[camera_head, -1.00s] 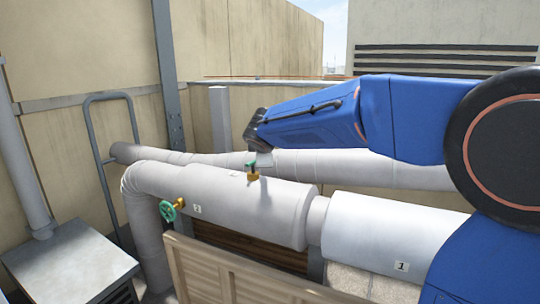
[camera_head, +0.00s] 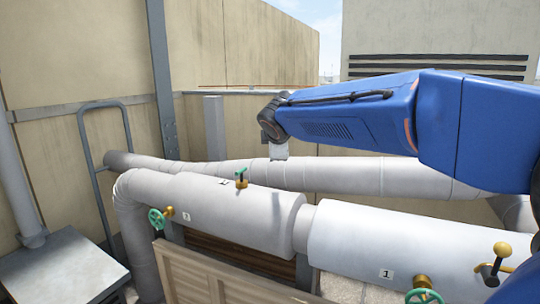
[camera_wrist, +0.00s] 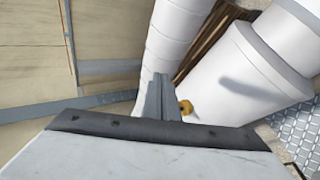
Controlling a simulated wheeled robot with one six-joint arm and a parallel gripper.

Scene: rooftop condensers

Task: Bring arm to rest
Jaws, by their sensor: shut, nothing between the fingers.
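My blue arm (camera_head: 350,112) reaches in from the right side of the head view, above the large insulated pipes. Its dark wrist joint and my grey gripper (camera_head: 279,151) hang at its left end, in front of the rear pipe in the picture. In the wrist view the gripper's narrow grey fingers (camera_wrist: 160,98) are together, with nothing held. They show against the pipes, and no contact is visible.
A wooden panel (camera_head: 205,275) stands in front. A grey box (camera_head: 60,270) is at lower left.

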